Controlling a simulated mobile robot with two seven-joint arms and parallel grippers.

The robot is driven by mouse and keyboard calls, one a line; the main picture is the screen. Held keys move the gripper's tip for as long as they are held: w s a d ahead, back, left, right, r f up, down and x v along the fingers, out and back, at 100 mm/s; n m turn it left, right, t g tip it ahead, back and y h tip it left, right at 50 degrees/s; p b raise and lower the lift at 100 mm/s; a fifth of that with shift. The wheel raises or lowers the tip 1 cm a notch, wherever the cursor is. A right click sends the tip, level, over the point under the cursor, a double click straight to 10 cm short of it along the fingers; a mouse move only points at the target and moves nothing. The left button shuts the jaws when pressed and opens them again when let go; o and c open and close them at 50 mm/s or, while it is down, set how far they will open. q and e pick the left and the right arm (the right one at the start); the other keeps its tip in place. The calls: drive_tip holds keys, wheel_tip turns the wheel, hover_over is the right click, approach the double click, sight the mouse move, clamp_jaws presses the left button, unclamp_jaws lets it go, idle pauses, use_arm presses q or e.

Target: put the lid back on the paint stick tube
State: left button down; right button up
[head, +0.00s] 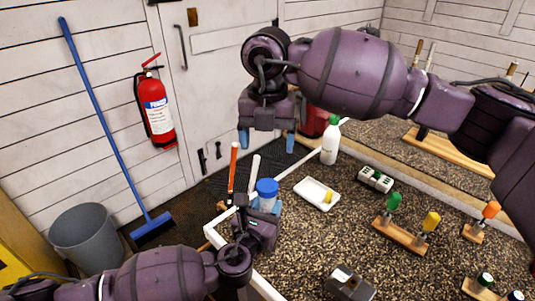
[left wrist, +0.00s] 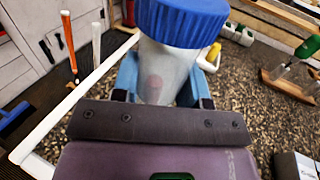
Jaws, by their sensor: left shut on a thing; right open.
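My left gripper (head: 262,207) is shut on a pale, cloudy container (left wrist: 168,72) with a ribbed blue lid (head: 267,187). The lid sits on top of the container, and it also shows large in the left wrist view (left wrist: 182,20). From these views I cannot tell how tightly it is seated. My right gripper (head: 267,140) is open and empty, pointing down above and behind the container. A small yellow piece (head: 328,197) lies in a white tray (head: 311,190) to the right. I cannot tell whether it is part of the paint stick.
A white bottle with a green cap (head: 330,143) stands behind the tray. A wooden block (head: 397,236) with green and yellow handles is right. A grey metal item (head: 349,284) lies at the front. Orange-topped (head: 233,165) and white shafts stand close behind the left gripper.

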drive_tip(key=shift+r, duration=0.3)
use_arm(q)
drive_tip(key=c, duration=0.6)
unclamp_jaws()
drive_tip(key=shift+o, duration=0.2)
drive_tip(key=shift+s, duration=0.1)
drive_tip(key=p+v, duration=0.1)
drive_tip(key=v, duration=0.8)
drive_tip(key=shift+v, duration=0.85)
use_arm(e)
drive_tip(key=shift+s+r, duration=0.1)
drive_tip(key=shift+r, duration=0.65)
